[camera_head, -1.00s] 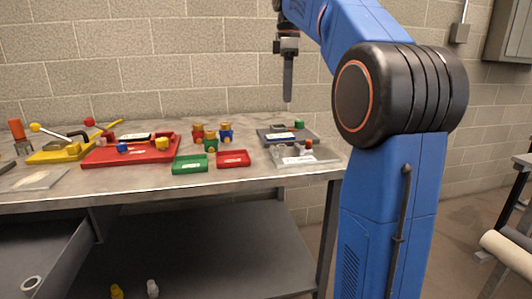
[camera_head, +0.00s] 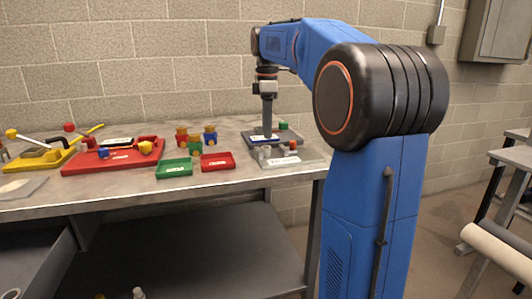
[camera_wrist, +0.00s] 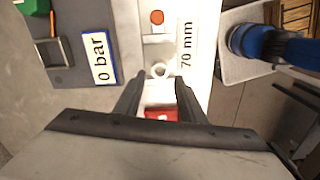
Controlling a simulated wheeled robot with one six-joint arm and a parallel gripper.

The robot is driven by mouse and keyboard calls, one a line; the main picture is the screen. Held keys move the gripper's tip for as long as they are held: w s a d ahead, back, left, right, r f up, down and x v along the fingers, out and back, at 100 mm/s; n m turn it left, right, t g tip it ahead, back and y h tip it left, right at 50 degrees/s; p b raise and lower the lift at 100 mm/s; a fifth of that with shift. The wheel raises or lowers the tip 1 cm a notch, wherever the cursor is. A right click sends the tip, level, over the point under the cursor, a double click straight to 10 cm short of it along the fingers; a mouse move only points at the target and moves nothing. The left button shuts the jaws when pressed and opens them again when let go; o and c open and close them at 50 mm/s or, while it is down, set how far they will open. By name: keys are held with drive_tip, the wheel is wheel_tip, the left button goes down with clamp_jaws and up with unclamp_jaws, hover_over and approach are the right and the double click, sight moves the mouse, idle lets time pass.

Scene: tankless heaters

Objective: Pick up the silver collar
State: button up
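A small pale ring, which looks like the silver collar (camera_wrist: 160,70), lies in the light grey tray (camera_wrist: 205,20) marked "70 mm" in the wrist view. It is just ahead of my fingertips, about midway between them. My gripper (camera_wrist: 159,82) is open, with its two dark fingers apart and nothing held between them. In the head view my gripper (camera_head: 266,136) points down over the left part of the grey tray (camera_head: 312,158). The collar is too small there to make out clearly, and I cannot tell its exact height gap from the fingers.
An orange-red capped piece (camera_wrist: 157,17) stands in the same tray. A dark tray with a "0 bar" card (camera_wrist: 101,57) lies beside it. A red tray (camera_head: 217,162) and a green tray (camera_head: 174,168) are to the left. Several coloured pieces stand behind them.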

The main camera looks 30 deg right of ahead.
sight(266, 147)
drive_tip(key=shift+a+f, duration=0.1)
drive_tip(key=shift+f, duration=2.7)
clamp_jaws()
